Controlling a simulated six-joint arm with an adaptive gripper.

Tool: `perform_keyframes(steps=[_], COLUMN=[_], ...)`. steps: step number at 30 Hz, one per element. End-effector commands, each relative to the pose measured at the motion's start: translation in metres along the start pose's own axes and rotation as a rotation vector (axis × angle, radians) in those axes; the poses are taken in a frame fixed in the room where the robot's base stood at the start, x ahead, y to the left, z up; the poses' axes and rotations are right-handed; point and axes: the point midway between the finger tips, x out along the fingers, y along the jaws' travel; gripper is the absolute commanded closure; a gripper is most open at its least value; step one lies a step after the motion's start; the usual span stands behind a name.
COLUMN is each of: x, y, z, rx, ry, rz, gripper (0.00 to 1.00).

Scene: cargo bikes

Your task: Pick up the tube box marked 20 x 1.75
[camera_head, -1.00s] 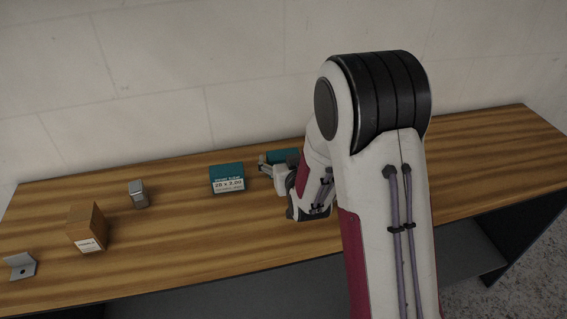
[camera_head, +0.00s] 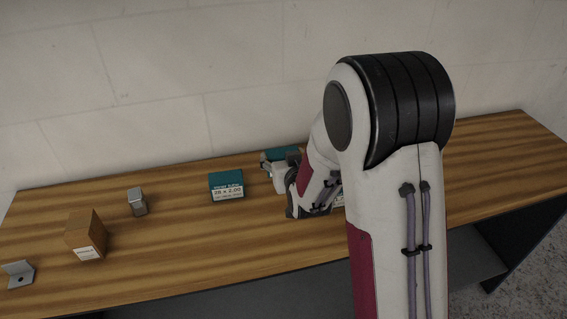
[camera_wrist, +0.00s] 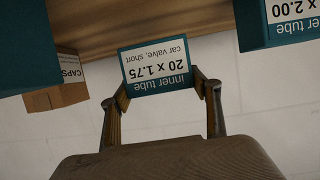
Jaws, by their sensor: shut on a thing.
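The tube box marked 20 x 1.75 (camera_wrist: 158,68) is teal with a white label, upside down in the wrist view. My gripper (camera_wrist: 165,92) is shut on it, with one finger at each side. In the head view the box's teal top (camera_head: 284,153) shows at my gripper (camera_head: 281,163), near the wall. My gripper and arm hide its label there.
A teal box marked 28 x 2.00 (camera_head: 226,186) stands just left of my gripper. Another teal box (camera_wrist: 25,45) and a brown caps box (camera_wrist: 58,93) are on the other side. A cardboard box (camera_head: 85,236), a metal block (camera_head: 137,201) and a bracket (camera_head: 19,274) stand farther left.

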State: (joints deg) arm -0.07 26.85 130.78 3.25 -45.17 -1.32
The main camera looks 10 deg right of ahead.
Motion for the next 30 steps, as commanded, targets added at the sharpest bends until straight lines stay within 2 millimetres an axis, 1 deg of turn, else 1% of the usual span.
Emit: perform_keyframes(steps=[1,6,15,21,30], x=[-0.003,-0.011,-0.022,-0.026,-0.026], y=[0.0,0.0,0.0,0.0,0.0], z=[-0.008,-0.028,-0.055,-0.062,-0.064], rx=[0.0,0.0,0.0,0.0,0.0], ry=[0.005,0.005,0.003,0.002,0.001], rz=[0.0,0.0,0.0,0.0,0.0], gripper=[0.63,0.63,0.63,0.63,0.63])
